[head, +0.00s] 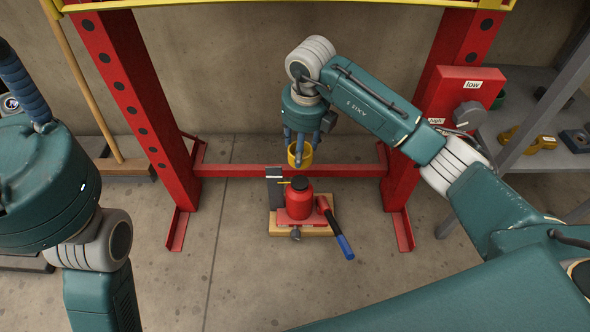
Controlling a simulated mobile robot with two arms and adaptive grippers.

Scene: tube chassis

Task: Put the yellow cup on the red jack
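The yellow cup (299,154) hangs at the fingers of my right gripper (301,144), which are closed around its rim. The cup looks upright and is above and slightly behind the red jack, apart from it as far as this view shows. The red jack (299,202) stands on a wooden board (283,230) on the floor, with a blue-ended handle (345,246) pointing to the front right. My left arm is at the left edge; its gripper's fingers are not in view.
A red press frame (150,110) surrounds the jack, with a low crossbar (240,171) behind it. A red control box (460,95) with a grey knob is on the right post. A grey shelf (545,150) holds yellow parts at the right. The concrete floor (180,290) in front is clear.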

